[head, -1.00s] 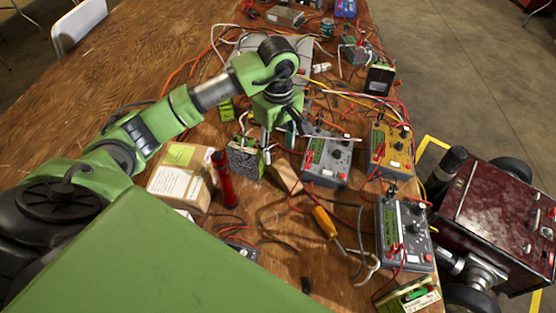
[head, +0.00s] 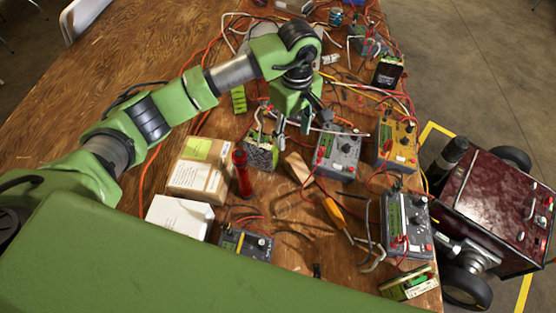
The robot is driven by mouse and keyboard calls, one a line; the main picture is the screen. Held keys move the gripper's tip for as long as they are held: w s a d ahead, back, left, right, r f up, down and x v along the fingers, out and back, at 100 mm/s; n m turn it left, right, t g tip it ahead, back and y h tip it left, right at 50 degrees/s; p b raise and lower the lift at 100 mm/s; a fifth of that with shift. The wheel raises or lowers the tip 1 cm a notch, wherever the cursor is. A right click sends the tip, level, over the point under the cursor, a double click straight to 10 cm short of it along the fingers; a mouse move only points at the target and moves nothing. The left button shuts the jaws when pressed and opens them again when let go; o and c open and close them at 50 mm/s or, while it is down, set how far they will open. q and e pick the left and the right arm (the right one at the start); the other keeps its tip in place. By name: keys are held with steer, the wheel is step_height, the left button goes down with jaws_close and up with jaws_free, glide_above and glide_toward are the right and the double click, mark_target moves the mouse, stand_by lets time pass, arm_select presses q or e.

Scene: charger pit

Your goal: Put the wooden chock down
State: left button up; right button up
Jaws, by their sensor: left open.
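The wooden chock (head: 297,167) is a small light-brown block lying on the wooden table, left of a grey meter box (head: 338,153). My left gripper (head: 293,130) is open, its fingers pointing down just beyond the chock in the picture. The fingers look apart from the chock and hold nothing that I can see; the exact gap between them and the chock is hard to judge. My right gripper is out of view.
A yellow meter (head: 397,143) and another grey meter (head: 407,222) stand along the table's right edge. An orange-handled tool (head: 334,212), a red cylinder (head: 242,173) and a cardboard box (head: 199,180) lie nearer. Cables cross the table. A dark red wheeled machine (head: 497,205) stands beside it.

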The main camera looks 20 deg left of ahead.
mark_target(293, 157)
arm_select(q)
steer(key=f+b, duration=0.3)
steer(key=f, duration=0.4)
steer(key=shift+d+f, duration=0.1)
steer(key=shift+d, duration=0.1)
steer(key=f+b, duration=0.2)
steer(key=f, duration=0.1)
steer(key=f+b, duration=0.1)
steer(key=f, duration=0.1)
steer(key=shift+w+f, duration=0.2)
steer(key=shift+w, duration=0.1)
steer(key=shift+f+b, duration=0.3)
steer(key=shift+f, duration=0.2)
steer(key=shift+a+r, duration=0.1)
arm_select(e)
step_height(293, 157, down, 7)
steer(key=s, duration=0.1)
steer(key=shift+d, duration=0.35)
arm_select(q)
steer(key=c, duration=1.4)
steer(key=shift+o, duration=0.2)
steer(key=shift+r, duration=0.15)
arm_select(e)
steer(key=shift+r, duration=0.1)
